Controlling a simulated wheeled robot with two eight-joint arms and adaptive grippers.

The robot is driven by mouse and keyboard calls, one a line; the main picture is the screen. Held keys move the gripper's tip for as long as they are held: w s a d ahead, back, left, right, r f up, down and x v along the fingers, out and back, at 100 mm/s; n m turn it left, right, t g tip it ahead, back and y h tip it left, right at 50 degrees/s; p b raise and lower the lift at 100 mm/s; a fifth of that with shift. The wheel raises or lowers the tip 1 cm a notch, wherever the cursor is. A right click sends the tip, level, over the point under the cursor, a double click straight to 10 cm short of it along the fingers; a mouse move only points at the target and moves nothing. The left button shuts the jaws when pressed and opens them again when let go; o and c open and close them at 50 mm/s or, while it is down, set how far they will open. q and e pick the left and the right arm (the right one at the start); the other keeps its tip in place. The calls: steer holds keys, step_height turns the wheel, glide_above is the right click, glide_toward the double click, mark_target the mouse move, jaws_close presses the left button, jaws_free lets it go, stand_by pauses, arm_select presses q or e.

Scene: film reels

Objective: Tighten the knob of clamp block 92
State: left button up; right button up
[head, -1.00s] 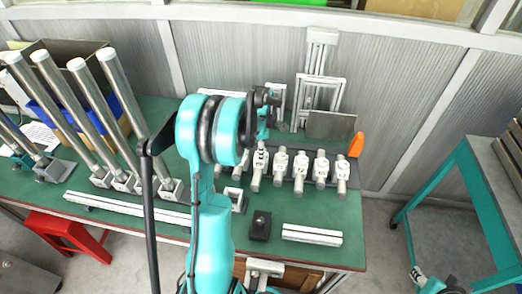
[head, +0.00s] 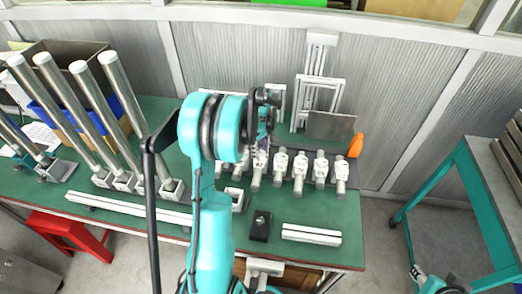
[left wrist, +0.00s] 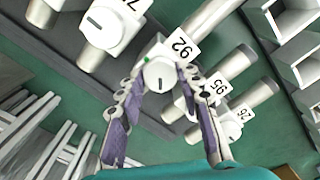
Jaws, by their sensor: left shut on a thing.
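Clamp block 92 shows in the left wrist view with its number label (left wrist: 182,45) and a round white knob (left wrist: 160,75) with a dark slot line on its face. My left gripper (left wrist: 159,82) has its two purple-padded fingers on either side of this knob, shut on it. In the head view, my left gripper (head: 264,128) is over the row of clamp blocks, and its wrist hides much of the gripped block.
Clamp blocks labelled 95 (left wrist: 220,82) and 26 (left wrist: 241,101) stand close beside block 92; another block (left wrist: 104,24) is on the other side. An orange piece (head: 356,145) stands at the row's end. A black block (head: 260,226) and a pale bar (head: 311,234) lie in front.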

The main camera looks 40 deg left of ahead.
arm_select(q)
steer(key=m, duration=1.3)
steer(key=shift+m+p, duration=0.4)
steer(key=m, duration=1.3)
steer(key=o, duration=1.2)
steer(key=shift+c, duration=0.2)
